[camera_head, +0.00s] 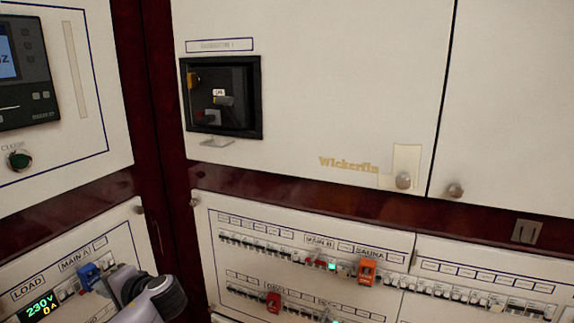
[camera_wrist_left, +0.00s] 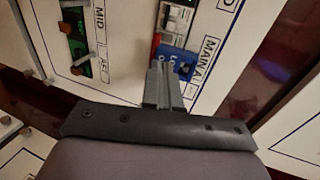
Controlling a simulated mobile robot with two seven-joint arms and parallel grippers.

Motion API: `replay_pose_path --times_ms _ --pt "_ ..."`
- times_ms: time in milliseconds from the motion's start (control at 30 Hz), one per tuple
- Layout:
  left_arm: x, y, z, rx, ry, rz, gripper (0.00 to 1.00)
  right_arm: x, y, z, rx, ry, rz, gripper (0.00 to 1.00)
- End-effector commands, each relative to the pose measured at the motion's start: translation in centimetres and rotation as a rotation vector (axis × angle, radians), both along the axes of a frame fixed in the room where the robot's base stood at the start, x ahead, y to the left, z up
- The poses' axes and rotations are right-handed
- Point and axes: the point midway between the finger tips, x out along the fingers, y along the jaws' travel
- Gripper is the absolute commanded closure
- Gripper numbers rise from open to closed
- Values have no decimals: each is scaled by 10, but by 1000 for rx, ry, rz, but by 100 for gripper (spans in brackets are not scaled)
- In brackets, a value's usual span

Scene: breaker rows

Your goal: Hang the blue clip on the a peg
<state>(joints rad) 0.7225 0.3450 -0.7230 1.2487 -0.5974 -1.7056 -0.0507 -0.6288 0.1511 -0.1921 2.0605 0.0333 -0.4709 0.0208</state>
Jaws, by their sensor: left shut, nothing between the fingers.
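The blue clip (camera_head: 88,276) sits on the lower left panel, at the breaker beneath the MAIN A label. In the left wrist view the blue clip (camera_wrist_left: 177,62) shows beside that label with white lettering, partly covered by my fingers. My left gripper (camera_head: 105,284) is at the clip's lower right in the head view. Its fingers (camera_wrist_left: 161,66) are shut with nothing between them, and their tips overlap the clip in the picture. I cannot tell whether they touch it. The peg itself is hidden or too small to tell. My right gripper is not in view.
A dark recessed box (camera_head: 221,97) is set in the upper white door. A lit display (camera_head: 40,305) is left of my gripper.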

Motion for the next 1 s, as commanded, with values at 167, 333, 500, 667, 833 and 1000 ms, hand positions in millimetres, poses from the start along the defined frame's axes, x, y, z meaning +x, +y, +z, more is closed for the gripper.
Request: replay_pose_path --times_ms 167,333,500,667,833,1000 --pt "1 3 0 0 0 1 100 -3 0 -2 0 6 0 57" --pt "2 6 0 1 0 1 100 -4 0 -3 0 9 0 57" --pt "4 9 0 1 0 0 100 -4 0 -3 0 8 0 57" --pt "5 12 0 0 0 1 100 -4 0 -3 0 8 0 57" --pt "6 15 0 0 0 1 100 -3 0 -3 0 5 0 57" --pt "8 18 0 0 0 0 100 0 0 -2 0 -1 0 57"
